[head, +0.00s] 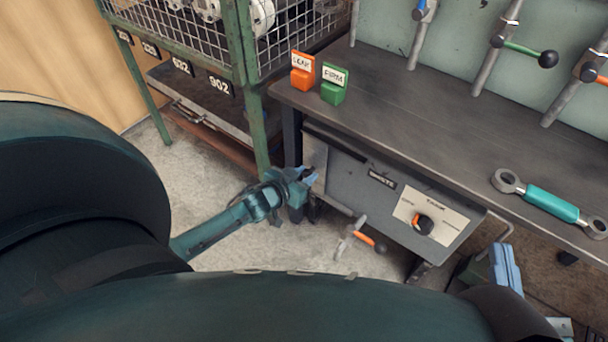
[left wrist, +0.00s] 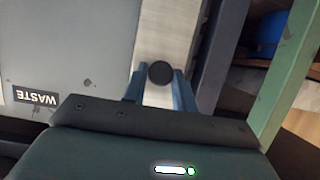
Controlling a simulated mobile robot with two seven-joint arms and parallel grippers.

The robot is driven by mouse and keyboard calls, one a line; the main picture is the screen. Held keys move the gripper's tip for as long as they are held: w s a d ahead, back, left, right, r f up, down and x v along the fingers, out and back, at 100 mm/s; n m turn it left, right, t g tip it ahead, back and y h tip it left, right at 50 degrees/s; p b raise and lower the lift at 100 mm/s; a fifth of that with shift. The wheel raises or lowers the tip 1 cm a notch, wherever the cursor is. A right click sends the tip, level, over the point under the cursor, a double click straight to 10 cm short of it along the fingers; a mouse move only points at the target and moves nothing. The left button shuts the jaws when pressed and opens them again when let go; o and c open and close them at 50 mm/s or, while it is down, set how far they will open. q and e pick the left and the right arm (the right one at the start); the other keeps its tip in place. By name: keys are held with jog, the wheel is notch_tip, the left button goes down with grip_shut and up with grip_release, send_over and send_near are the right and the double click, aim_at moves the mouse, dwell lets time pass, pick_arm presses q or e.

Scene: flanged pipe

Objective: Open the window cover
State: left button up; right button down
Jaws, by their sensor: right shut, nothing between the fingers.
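The window cover appears to be the pale metal plate (head: 316,158) at the left end of the grey WASTE box under the bench; it also shows in the left wrist view (left wrist: 165,30). A round black knob (left wrist: 160,73) stands on it. My left gripper (head: 308,177) is at this plate, and its blue fingers lie on either side of the knob in the left wrist view. I cannot tell whether they press on it. My right gripper (head: 506,268) is at the lower right, shut and empty, apart from the box.
The grey box (head: 370,183) carries a dial (head: 423,223) and, below, an orange-handled lever (head: 362,238). A green wire-cage rack (head: 243,60) stands close left.

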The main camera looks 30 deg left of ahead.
pick_arm(q)
grip_shut()
jog(key=shift+d, duration=0.15)
jog(key=d+p, duration=0.1)
jog(key=d, duration=0.6)
jog(key=shift+s+d+p, duration=0.3)
jog(key=shift+s+d, duration=0.05)
jog(key=shift+d, duration=0.05)
pick_arm(e)
jog(key=shift+d+f, duration=0.15)
jog(key=shift+d, duration=0.1)
pick_arm(q)
jog(key=o, duration=0.5)
grip_release()
pick_arm(e)
jog(key=shift+a, duration=0.1)
